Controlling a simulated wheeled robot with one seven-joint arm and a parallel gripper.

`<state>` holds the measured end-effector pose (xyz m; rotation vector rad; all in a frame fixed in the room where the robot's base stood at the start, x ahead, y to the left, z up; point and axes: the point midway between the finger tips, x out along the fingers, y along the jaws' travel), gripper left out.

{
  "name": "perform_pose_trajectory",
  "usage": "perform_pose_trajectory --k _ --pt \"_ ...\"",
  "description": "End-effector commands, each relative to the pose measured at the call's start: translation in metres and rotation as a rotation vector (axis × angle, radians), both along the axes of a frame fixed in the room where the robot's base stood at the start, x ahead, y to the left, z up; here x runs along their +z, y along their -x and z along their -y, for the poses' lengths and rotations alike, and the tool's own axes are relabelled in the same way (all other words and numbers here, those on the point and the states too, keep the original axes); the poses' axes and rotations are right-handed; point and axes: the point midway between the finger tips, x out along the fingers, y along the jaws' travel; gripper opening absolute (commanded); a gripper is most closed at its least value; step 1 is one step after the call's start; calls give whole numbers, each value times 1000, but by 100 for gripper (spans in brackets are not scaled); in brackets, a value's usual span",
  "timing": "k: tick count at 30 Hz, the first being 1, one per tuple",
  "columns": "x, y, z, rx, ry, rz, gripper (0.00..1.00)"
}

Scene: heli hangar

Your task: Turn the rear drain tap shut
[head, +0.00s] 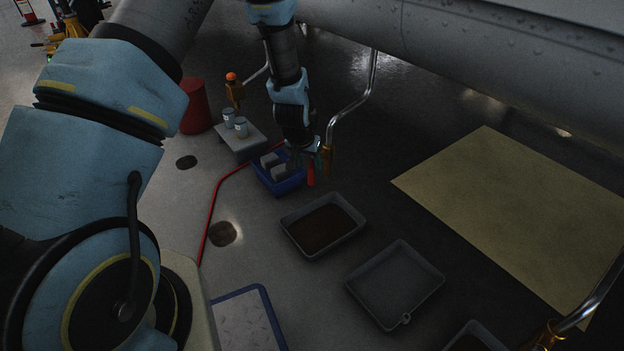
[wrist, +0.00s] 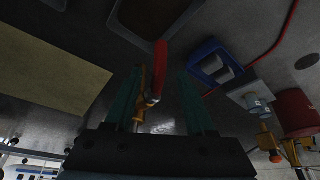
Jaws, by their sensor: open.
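A brass drain tap (head: 328,158) hangs at the lower end of a bent metal pipe (head: 352,105) in the head view. Its red lever (head: 311,174) points down beside my gripper (head: 305,158). In the wrist view my gripper (wrist: 160,100) is open, with one teal finger on each side. The red lever (wrist: 161,66) shows between the fingers, and the brass tap body (wrist: 140,108) is close to the left finger. I cannot tell whether a finger touches the lever. A second brass tap (head: 546,336) is at the lower right of the head view. The pictures do not tell which tap is the rear one.
Grey trays, one with dark liquid (head: 322,227) and one empty (head: 395,285), lie on the floor. A blue crate (head: 280,187), a red bin (head: 195,106), a red hose (head: 214,208) and a yellow mat (head: 520,210) are around. A large grey fuselage (head: 480,50) hangs overhead.

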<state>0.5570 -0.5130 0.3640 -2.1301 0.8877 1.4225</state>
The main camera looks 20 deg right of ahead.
Motion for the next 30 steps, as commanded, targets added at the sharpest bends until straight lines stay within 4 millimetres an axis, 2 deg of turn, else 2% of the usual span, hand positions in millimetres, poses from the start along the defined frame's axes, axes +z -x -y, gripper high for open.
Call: perform_pose_trajectory --k 1,3,12,18,25,30 --pt "-14 -3 3 0 -1 -1 55" --pt "-26 -6 6 0 -1 -1 55" --pt "-66 -19 18 0 -1 -1 55" --pt "-74 -21 21 0 0 0 55" --pt "-73 -21 21 0 -1 -1 55" --pt "-73 -21 21 1 0 -1 37"
